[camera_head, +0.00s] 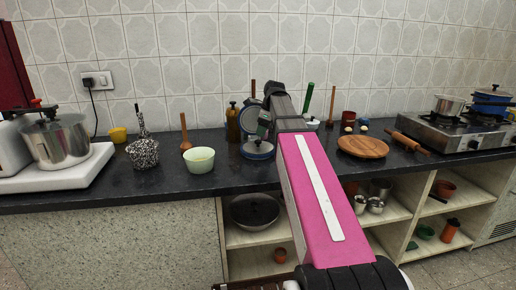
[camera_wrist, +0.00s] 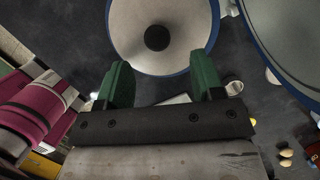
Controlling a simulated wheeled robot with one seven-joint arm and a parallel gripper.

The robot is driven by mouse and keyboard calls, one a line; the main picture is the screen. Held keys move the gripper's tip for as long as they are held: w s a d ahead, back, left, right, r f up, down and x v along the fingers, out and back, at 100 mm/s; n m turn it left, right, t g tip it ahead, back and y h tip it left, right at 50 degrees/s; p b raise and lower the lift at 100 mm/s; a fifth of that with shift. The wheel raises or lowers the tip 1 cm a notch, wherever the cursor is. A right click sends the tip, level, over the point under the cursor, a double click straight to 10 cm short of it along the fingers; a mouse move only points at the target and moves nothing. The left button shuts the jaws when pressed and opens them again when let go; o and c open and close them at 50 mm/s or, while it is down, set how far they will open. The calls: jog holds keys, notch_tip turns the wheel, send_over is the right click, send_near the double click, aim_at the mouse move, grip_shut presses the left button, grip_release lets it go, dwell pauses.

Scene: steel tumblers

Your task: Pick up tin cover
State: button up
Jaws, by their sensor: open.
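The tin cover, a pale round lid with a blue rim and dark knob (camera_wrist: 135,22), lies ahead of my fingertips in the wrist view. It appears to be the blue-rimmed round piece (camera_head: 257,152) on the dark counter in the head view. My gripper (camera_wrist: 163,78) has two green fingers spread apart with nothing between them. In the head view my gripper (camera_head: 264,128) is just above the lid, and my arm hides part of the area. A second blue-rimmed disc (camera_wrist: 290,45) is at the right of the wrist view; a blue-rimmed disc (camera_head: 249,118) also stands upright behind in the head view.
A pale green bowl (camera_head: 200,161) and a speckled pot (camera_head: 143,154) stand to the left. A brown bottle (camera_head: 232,122) is close behind-left. A round wooden board (camera_head: 363,147) and a stove (camera_head: 445,130) are to the right. The tiled wall closes the back.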

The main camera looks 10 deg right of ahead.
aim_at(258, 141)
jog(key=shift+x, duration=2.65)
jog(key=shift+a, duration=0.15)
jog(key=shift+c, duration=0.2)
jog(key=c, duration=0.9)
